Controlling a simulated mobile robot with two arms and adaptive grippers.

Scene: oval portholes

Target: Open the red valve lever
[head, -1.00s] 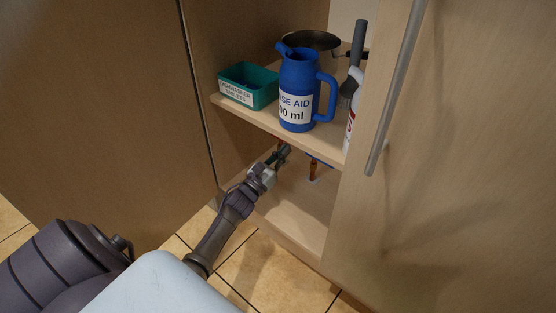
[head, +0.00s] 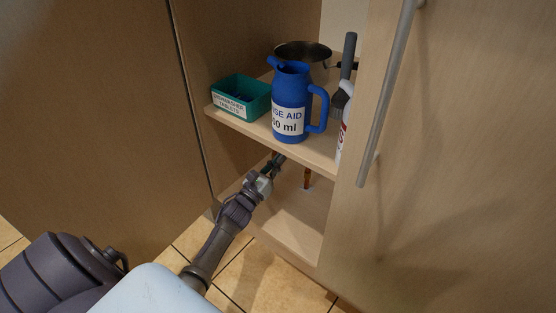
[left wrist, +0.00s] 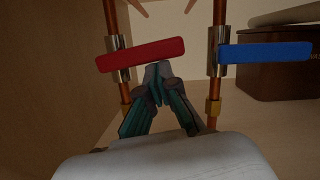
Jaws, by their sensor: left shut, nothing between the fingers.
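The red valve lever (left wrist: 140,54) lies nearly level, right end slightly higher, across the left copper pipe in the left wrist view. It is hidden under the shelf in the head view. My left gripper (left wrist: 158,72) is shut and empty, its tips just below the lever's right half. I cannot tell whether they touch it. In the head view my left gripper (head: 277,160) reaches into the cabinet below the shelf. My right gripper is not in view.
A blue lever (left wrist: 264,54) sits on the right pipe (left wrist: 218,88), with a brown box (left wrist: 275,77) behind it. The shelf (head: 262,130) above my gripper holds a green tub (head: 240,98), a blue jug (head: 289,100) and a pan (head: 303,52). A cabinet door handle (head: 385,95) stands at right.

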